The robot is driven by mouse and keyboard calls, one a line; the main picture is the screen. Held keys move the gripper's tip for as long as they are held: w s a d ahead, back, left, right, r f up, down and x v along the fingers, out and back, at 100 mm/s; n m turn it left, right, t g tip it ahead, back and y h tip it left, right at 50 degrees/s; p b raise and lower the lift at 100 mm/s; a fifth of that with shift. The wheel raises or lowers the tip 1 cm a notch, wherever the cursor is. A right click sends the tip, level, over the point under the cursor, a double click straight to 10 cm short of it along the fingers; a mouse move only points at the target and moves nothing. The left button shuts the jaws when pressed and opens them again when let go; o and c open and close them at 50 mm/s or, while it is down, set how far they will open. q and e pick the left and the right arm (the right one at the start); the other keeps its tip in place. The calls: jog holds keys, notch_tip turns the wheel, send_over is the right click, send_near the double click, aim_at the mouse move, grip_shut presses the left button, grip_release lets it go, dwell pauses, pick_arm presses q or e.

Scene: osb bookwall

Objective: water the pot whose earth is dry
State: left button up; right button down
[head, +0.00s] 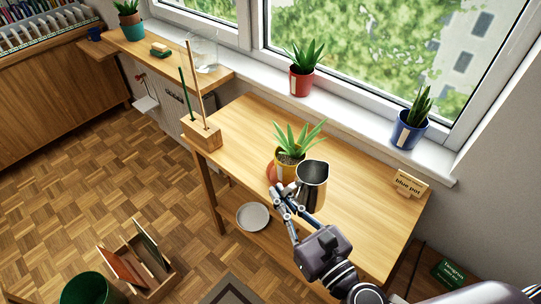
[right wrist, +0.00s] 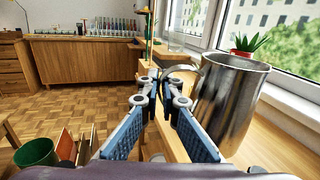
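A steel pitcher (head: 312,186) is upright over the wooden table, and it fills the right of the right wrist view (right wrist: 228,105). My right gripper (head: 281,192) is at its left side, fingers closed together on its handle (right wrist: 184,69). I cannot tell whether its base touches the table. A yellow pot (head: 288,168) with a spiky plant stands on the table just behind the pitcher, partly hidden. A teal pot (head: 132,30) stands far left. Soil dryness is not clear. My left gripper is out of view.
A card reading "blue pot" (head: 410,185) stands at the table's right. A wooden block with tall sticks (head: 202,134) is at its left end. A glass vessel (head: 204,52) and a sponge (head: 160,50) are on the far shelf. The table's right half (head: 365,195) is mostly clear.

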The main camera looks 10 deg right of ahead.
jog(key=w+a+f+n+g+y+b, duration=0.2)
jog(key=w+a+f+n+g+y, duration=0.1)
jog(key=w+a+f+n+y, duration=0.1)
jog(key=w+a+f+y, duration=0.1)
jog(key=a+f, duration=0.1)
jog(key=a, duration=0.1)
jog(key=shift+a+g+y+b, duration=0.25)
jog(key=shift+g+y+b, duration=0.05)
jog(key=shift+b, duration=0.05)
jog(key=shift+r, duration=0.15)
